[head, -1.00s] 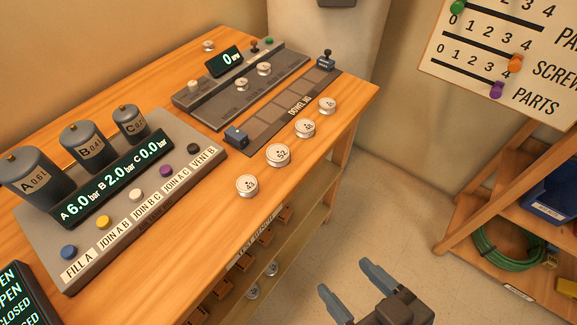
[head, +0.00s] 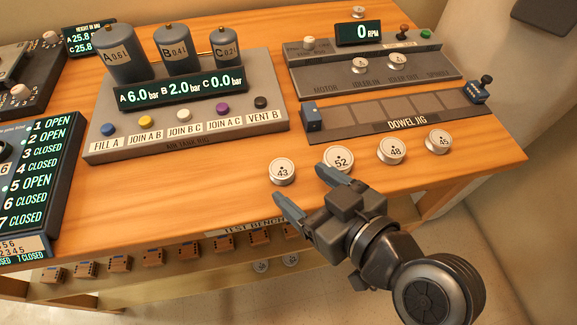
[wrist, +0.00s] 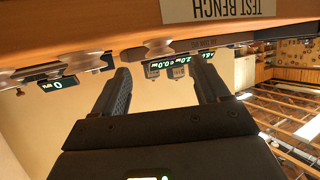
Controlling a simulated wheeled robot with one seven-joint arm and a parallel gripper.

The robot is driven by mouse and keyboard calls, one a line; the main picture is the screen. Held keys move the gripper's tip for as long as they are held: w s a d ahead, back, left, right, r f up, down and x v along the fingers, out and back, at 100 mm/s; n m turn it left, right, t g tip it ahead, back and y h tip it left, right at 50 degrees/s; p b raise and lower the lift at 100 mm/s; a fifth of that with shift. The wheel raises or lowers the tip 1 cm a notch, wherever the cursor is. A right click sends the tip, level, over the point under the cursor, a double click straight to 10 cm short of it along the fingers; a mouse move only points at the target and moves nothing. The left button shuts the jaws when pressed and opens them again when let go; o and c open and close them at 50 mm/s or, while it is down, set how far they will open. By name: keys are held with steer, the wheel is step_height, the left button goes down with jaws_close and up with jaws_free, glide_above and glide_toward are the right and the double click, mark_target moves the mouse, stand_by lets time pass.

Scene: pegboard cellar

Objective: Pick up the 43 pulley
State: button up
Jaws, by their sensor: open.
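The 43 pulley (head: 282,171) is a pale, silvery disc with "43" on its flat top. It sits near the front edge of the wooden bench, leftmost in a row of similar pulleys. My gripper (head: 304,187) is open and empty at the bench's front edge. In the head view its fingers point up and left, one tip just below the 43 pulley and the other over the lower edge of the 52 pulley (head: 338,158). The wrist view is upside down and shows both fingers (wrist: 165,90) spread. Pulleys there appear edge-on, with no readable numbers.
The 48 pulley (head: 391,151) and 45 pulley (head: 438,142) stand to the right. Behind are the dowel jig (head: 380,127) and the air tank rig (head: 188,140). Bare wood lies left of the 43 pulley.

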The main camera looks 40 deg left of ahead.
mark_target(284, 170)
steer(key=shift+p+x, duration=0.4)
steer(key=shift+x, duration=2.3)
steer(key=c, duration=1.1)
